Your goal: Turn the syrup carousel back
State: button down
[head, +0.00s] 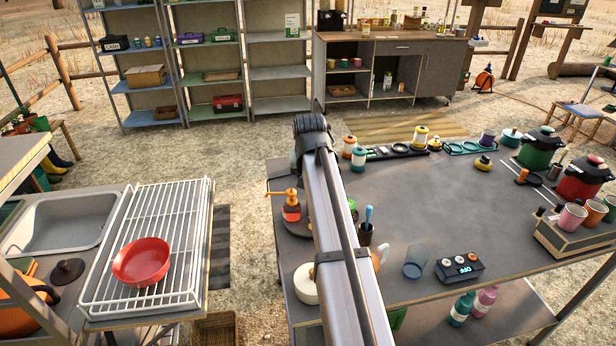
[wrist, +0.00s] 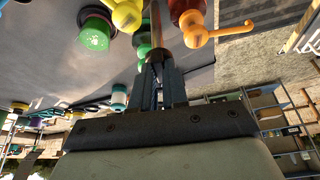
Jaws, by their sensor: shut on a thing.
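The syrup carousel (head: 297,229) is a dark round turntable at the left end of the grey counter, mostly hidden behind my arm in the head view. A red bottle with an orange pump (head: 291,207) stands on it. In the wrist view, the red bottle with its orange spout (wrist: 193,30), a yellow pump top (wrist: 126,14) and a green top (wrist: 143,49) surround a thin copper-coloured rod (wrist: 156,22). My gripper (wrist: 159,62) is shut on this upright rod, among the bottles. The exact contact is partly hidden by the fingers.
A dark cup with a blue-handled tool (head: 366,233), a clear glass (head: 415,262) and a small display box (head: 459,268) stand right of my arm. A cream round item (head: 306,284) lies in front of the carousel. The counter's middle is clear.

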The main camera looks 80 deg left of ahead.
jog(key=shift+w+n+g, duration=0.1)
jog(key=shift+n+g, duration=0.3)
jog(key=shift+n, duration=0.6)
jog(key=c, duration=1.1)
grip_release()
jog(key=shift+c, duration=0.2)
jog(key=shift+r, duration=0.1)
jog(key=v, duration=1.3)
jog(key=shift+r, duration=0.3)
jog(key=shift+w+d, duration=0.1)
jog(key=shift+w, duration=0.05)
